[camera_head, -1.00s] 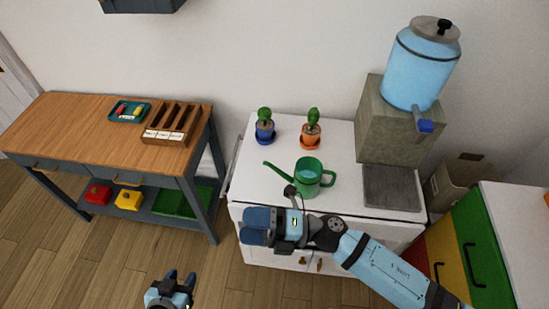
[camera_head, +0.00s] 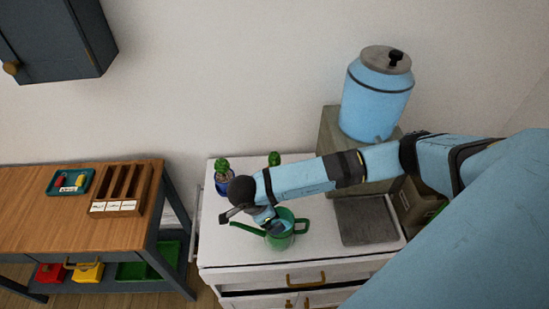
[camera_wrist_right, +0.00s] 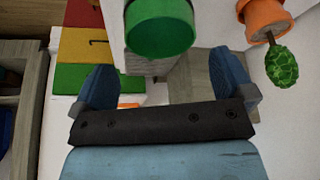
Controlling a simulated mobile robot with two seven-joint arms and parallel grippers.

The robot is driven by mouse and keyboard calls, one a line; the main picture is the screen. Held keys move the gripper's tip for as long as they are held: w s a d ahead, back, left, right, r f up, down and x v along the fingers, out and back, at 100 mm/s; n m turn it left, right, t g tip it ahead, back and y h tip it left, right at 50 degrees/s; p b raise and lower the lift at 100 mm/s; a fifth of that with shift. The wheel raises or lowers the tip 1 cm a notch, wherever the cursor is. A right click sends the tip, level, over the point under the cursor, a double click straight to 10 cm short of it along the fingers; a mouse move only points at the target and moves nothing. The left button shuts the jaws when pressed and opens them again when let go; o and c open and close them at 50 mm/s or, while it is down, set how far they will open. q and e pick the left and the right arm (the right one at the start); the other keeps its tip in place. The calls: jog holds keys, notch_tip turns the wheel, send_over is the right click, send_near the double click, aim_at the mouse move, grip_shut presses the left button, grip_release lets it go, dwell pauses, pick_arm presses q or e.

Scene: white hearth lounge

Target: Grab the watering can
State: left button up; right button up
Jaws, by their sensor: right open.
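The green watering can (camera_head: 281,242) stands on the white cabinet top, its spout to the left and its handle to the right. My right arm reaches in from the right over the cabinet. My right gripper (camera_head: 265,220) is at the can and partly covers it. In the right wrist view my right gripper (camera_wrist_right: 166,82) is open, its two blue fingers wide apart with nothing between them. My left gripper is out of view.
A potted cactus in a blue pot (camera_head: 222,186) stands behind the can; another cactus (camera_head: 274,159) is mostly hidden by my arm, its orange pot (camera_wrist_right: 264,20) showing in the wrist view. A blue water dispenser (camera_head: 376,100) stands at right. A wooden workbench (camera_head: 60,225) is at left.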

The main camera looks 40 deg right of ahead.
aim_at(282, 242)
jog(key=b+x, duration=0.4)
jog(key=x, duration=0.5)
jog(key=shift+a+f, duration=0.1)
jog(key=shift+f, duration=0.1)
jog(key=shift+c, duration=0.5)
jog(key=c, duration=0.8)
jog(key=shift+r, duration=0.1)
jog(key=shift+r, duration=0.1)
